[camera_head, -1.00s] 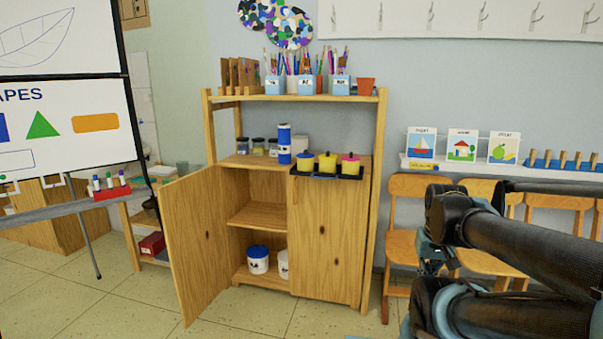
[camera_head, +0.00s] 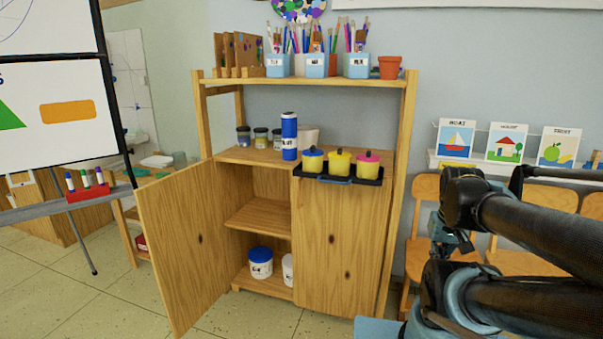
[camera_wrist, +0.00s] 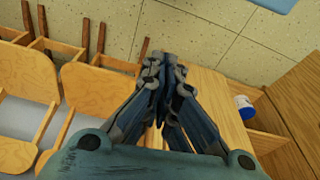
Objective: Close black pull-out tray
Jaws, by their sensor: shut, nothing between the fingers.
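The black pull-out tray (camera_head: 368,181) juts out from the front of the wooden cabinet's middle shelf. It has a blue handle (camera_head: 335,180) on its front edge. Three small pots stand on it: blue (camera_head: 312,160), yellow (camera_head: 340,163) and pink (camera_head: 367,165). My gripper (camera_wrist: 165,60) shows in the wrist view, pointing down over the floor, its fingers together and empty. The tray is not visible in the wrist view. In the head view my arm is at the right, apart from the cabinet and tray; the fingertips cannot be made out there.
The cabinet's left door (camera_head: 185,250) stands open; the right door (camera_head: 340,240) is shut below the tray. A blue-and-white bottle (camera_head: 289,137) stands left of the tray. Chairs (camera_head: 425,230) line the wall at right. Floor in front of the cabinet is clear.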

